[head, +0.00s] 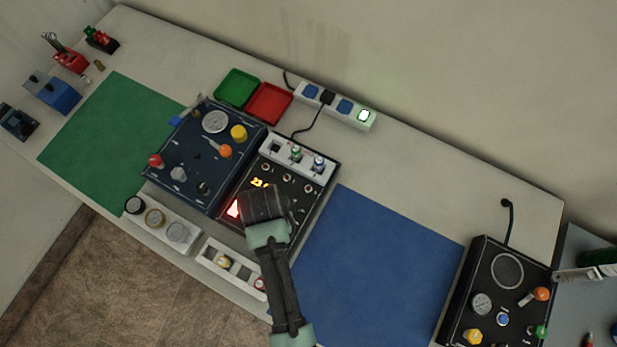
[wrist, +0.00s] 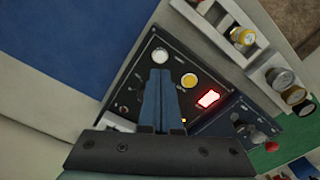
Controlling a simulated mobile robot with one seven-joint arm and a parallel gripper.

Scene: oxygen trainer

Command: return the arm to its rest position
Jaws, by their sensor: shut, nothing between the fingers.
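My gripper (wrist: 159,75) is shut and empty, its two blue-grey fingers together in the wrist view. In the head view its dark hand (head: 264,204) hangs over the lower part of the black panel (head: 300,206), and the fingertips are hidden below it. I cannot tell whether they touch the panel. The panel shows an amber display (head: 261,183) and a lit red light (head: 234,209). In the wrist view the red light (wrist: 208,99) glows to the right of the fingers, near a white round part (wrist: 160,57) and a yellow one (wrist: 189,80).
A dark blue panel (head: 190,150) with knobs stands left of the black one. White holders with round parts (head: 160,220) line the front edge. A power strip (head: 335,105) and green and red trays (head: 268,103) lie behind. The blue mat (head: 375,265) is clear.

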